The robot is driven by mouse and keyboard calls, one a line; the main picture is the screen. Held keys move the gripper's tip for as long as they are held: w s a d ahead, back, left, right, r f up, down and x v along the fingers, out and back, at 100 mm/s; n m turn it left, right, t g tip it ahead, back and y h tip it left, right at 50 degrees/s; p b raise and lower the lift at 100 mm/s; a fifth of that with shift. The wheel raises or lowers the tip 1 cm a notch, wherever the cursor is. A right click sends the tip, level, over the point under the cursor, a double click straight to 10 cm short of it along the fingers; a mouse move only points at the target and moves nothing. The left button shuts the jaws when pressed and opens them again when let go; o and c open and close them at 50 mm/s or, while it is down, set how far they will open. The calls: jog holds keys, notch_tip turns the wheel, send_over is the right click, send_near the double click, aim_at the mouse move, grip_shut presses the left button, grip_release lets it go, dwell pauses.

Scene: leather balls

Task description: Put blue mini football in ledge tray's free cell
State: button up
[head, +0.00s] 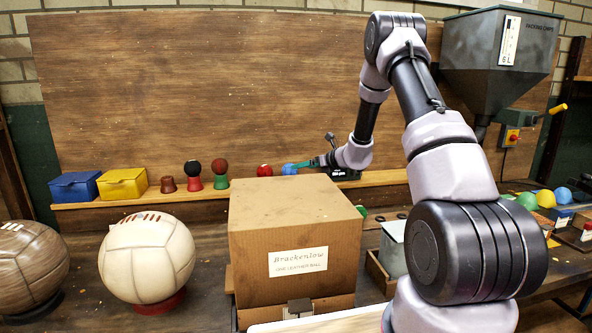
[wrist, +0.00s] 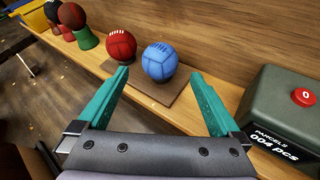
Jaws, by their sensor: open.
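The blue mini football (wrist: 160,61) rests on the brown ledge tray (wrist: 124,92), beside a red ball (wrist: 121,46) on the same tray. In the head view the blue ball (head: 288,169) is on the ledge, just right of the red ball (head: 264,170). My gripper (wrist: 159,75) is open, with its teal fingertips either side of the blue ball's near side and small gaps showing. In the head view my gripper (head: 306,164) reaches it from the right. Cell edges under the balls are hidden.
A green-grey counter box (wrist: 278,117) is close right of my gripper. A large carton (head: 290,215) stands in front.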

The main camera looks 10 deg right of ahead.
jog(key=s+a+r+n+g, duration=0.3)
jog(key=s+r+n, duration=0.4)
jog(key=s+r, duration=0.4)
jog(key=s+a+r+n+g, duration=0.2)
jog(key=s+a+r+n, duration=0.2)
jog(key=s+r+n, duration=0.5)
jog(key=s+d+r+n+h, duration=0.2)
jog(key=s+n, duration=0.1)
jog(key=s, duration=0.6)
jog(key=s+d+r+n+t+h, duration=0.1)
jog(key=s+d+r+n+h, duration=0.1)
jog(key=s, duration=0.6)
jog(key=s+d+r+n+h, duration=0.2)
jog(key=s+n, duration=0.3)
jog(key=s, duration=0.4)
jog(key=shift+s+d+n, duration=0.3)
jog(key=shift+d+n, duration=0.1)
jog(key=shift+d, duration=0.4)
